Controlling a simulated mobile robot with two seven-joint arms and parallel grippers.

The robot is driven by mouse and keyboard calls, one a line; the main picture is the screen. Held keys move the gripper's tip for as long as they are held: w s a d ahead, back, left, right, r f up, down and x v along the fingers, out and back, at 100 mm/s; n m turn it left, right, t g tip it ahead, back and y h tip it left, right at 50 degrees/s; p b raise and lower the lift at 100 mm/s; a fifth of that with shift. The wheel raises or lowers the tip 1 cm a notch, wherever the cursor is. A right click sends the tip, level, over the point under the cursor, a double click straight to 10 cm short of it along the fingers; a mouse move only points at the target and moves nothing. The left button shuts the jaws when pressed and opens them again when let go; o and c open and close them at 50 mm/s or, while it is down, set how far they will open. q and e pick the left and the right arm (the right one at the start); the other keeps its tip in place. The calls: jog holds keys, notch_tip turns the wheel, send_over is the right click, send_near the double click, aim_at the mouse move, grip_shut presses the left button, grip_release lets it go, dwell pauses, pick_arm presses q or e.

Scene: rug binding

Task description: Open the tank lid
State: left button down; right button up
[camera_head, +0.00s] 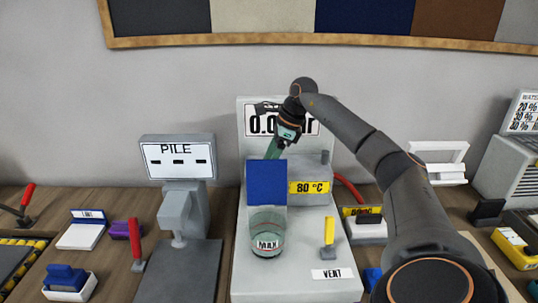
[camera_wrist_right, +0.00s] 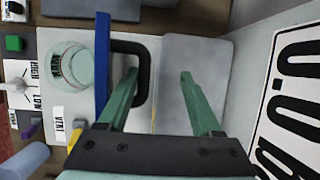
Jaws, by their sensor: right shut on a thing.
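The tank lid (camera_head: 266,182) is a flat blue panel. In the head view it stands upright behind a clear glass vessel marked MAX (camera_head: 267,240) on the pale machine. In the right wrist view the lid (camera_wrist_right: 102,65) shows edge-on, with a black loop handle (camera_wrist_right: 149,75) on its side. My right gripper (camera_head: 274,150) is behind the lid's upper edge, its fingertips hidden there. In the right wrist view my right gripper (camera_wrist_right: 158,75) is at the handle, one finger inside the loop, and is shut on it. My left gripper is not in view.
An 80 °C label (camera_head: 309,188) and a yellow lever (camera_head: 329,235) are right of the lid. A red-handled lever (camera_head: 136,240) and the PILE machine (camera_head: 178,160) stand to the left. My right arm covers part of the bench at right.

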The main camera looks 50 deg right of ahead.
jog(key=shift+d+r, duration=0.15)
jog(key=shift+r, duration=0.05)
jog(key=v, duration=1.2)
jog(key=shift+a, duration=0.2)
dwell(0.3)
